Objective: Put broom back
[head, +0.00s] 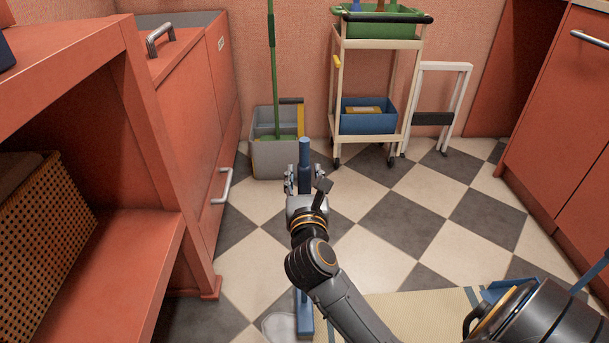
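The broom (305,152) has a blue handle that rises between the fingers of my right gripper (305,180). The fingers sit close on both sides of it, so the gripper looks shut on the handle. Below the gripper the blue shaft shows again near the bottom edge, beside a pale grey part that may be its head. My wrist and arm hide the middle of the broom. My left gripper is not in view.
A grey bucket (272,158) holding a green-handled mop (272,70) stands ahead. Right of it are a cream trolley (377,145) with a blue bin (366,117), and a white step stool (442,70). Red cabinets (195,130) flank the checkered floor. A beige mat (420,312) lies at lower right.

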